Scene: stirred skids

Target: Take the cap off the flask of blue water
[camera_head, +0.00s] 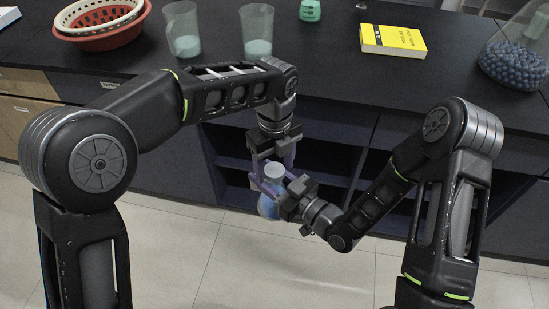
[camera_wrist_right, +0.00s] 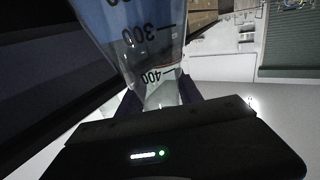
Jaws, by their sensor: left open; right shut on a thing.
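The flask of blue water (camera_head: 267,208) hangs in the air in front of the bench in the head view, partly hidden by my grippers. Its graduated glass and blue liquid fill the top of the right wrist view (camera_wrist_right: 135,30). A pale round top (camera_head: 274,170), which looks like the cap, shows above the flask. My right gripper (camera_head: 276,189) is shut on the flask's neck, seen between the fingers in the right wrist view. My left gripper (camera_head: 273,166) is open, pointing down, with its purple fingers around the pale top; I cannot tell whether they touch it.
Behind, the dark bench (camera_head: 330,60) carries two glass beakers (camera_head: 258,32), stacked red and white baskets (camera_head: 105,35), a yellow book (camera_head: 393,40), a small green item (camera_head: 310,10) and a glass vessel of blue balls (camera_head: 513,65). Open shelves lie below the bench.

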